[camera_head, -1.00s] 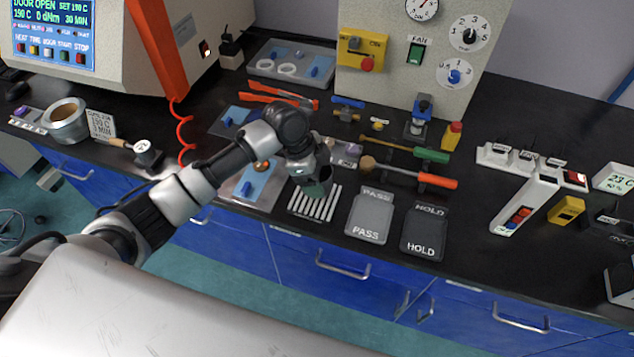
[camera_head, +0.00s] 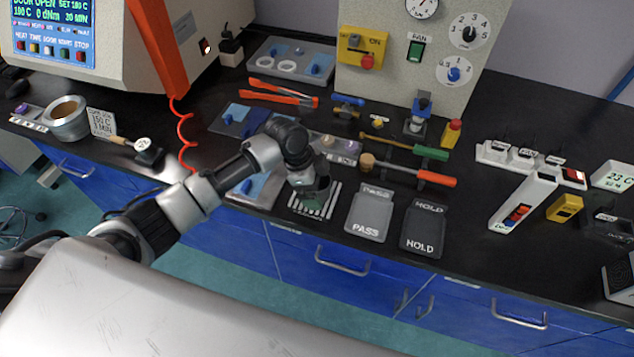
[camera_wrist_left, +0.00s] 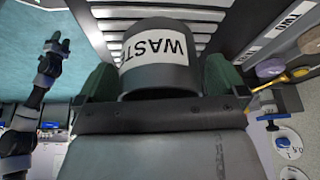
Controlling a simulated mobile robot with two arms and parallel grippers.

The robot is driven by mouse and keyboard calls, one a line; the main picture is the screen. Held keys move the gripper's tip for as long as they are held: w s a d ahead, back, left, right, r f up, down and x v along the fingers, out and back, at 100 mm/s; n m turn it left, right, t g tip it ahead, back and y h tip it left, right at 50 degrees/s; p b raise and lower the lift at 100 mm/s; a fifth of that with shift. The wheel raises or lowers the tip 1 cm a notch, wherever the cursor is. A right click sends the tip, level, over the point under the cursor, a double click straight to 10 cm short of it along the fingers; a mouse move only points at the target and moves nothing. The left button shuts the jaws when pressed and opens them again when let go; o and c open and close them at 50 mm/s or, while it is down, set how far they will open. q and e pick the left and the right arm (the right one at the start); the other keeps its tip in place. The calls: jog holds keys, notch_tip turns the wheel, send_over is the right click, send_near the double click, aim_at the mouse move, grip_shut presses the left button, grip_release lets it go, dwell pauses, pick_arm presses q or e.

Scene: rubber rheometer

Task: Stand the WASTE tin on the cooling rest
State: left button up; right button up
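The WASTE tin (camera_wrist_left: 160,60), a dark grey cylinder with a white label, sits between the green fingers of my left gripper (camera_wrist_left: 160,82) in the left wrist view. The fingers close against its two sides. In the head view my left gripper (camera_head: 314,200) points down at the cooling rest (camera_head: 299,202), a row of pale slats near the bench's front edge. Slats of the rest also show beside and behind the tin in the wrist view (camera_wrist_left: 113,48). The tin is mostly hidden in the head view, and I cannot tell whether its base touches the slats.
The PASS plate (camera_head: 368,214) and HOLD plate (camera_head: 424,229) lie just right of the rest. An orange-handled tool (camera_head: 432,178) and a green-handled tool (camera_head: 430,153) lie behind them. A blue-and-grey tray (camera_head: 262,188) is at the left.

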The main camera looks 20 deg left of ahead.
pick_arm(q)
jog(key=shift+a+r, duration=0.15)
jog(key=shift+r, duration=0.25)
jog(key=v, duration=1.1)
jog(key=shift+r+b, duration=0.25)
jog(key=shift+b, duration=0.15)
jog(key=shift+s+f, duration=0.1)
